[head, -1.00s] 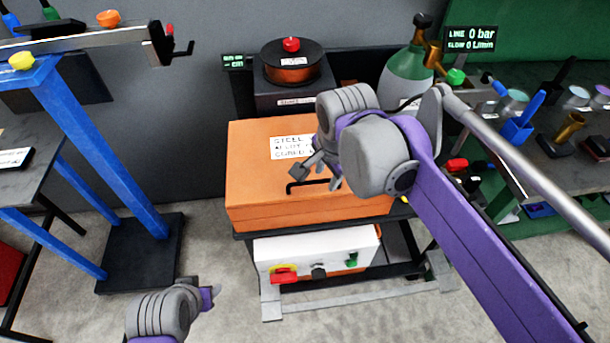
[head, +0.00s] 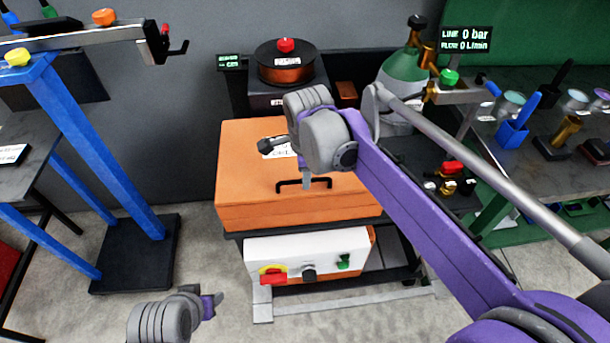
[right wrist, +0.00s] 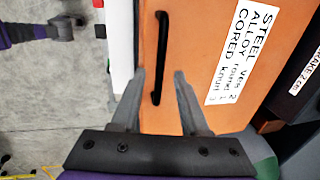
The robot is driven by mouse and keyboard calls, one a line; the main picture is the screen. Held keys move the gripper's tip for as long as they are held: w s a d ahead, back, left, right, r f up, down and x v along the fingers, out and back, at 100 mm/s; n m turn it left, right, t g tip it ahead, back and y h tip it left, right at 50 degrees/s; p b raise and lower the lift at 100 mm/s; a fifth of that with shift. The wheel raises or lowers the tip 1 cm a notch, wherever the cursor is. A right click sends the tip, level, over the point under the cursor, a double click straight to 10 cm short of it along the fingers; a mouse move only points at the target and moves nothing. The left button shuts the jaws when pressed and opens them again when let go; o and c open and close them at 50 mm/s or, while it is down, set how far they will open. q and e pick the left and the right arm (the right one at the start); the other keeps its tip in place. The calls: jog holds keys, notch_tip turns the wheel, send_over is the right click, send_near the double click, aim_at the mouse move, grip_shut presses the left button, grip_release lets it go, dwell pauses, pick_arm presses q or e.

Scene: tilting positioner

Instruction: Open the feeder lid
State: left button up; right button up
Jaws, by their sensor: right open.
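The feeder lid (head: 245,185) is the orange top of a box on a dark cart, lying flat and looking shut. Its black bar handle (head: 290,183) is near the front edge; it also shows in the right wrist view (right wrist: 162,50). My right gripper (head: 306,184) is over the lid at the handle and partly hides the label behind it. In the right wrist view the open fingers (right wrist: 160,72) lie either side of the handle's near end; I cannot tell whether they touch it. My left gripper (head: 214,303) hangs low at front left, away from the lid; its jaw opening is unclear.
A white control panel (head: 300,258) with red and green knobs sits below the box. A wire spool (head: 287,65) and a green-topped gas cylinder (head: 405,75) stand behind. A blue stand (head: 100,150) is at left. Floor between stand and cart is clear.

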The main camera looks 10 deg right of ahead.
jog(key=shift+w+f, duration=0.1)
jog(key=shift+f, duration=0.55)
grip_shut()
dwell(1.0)
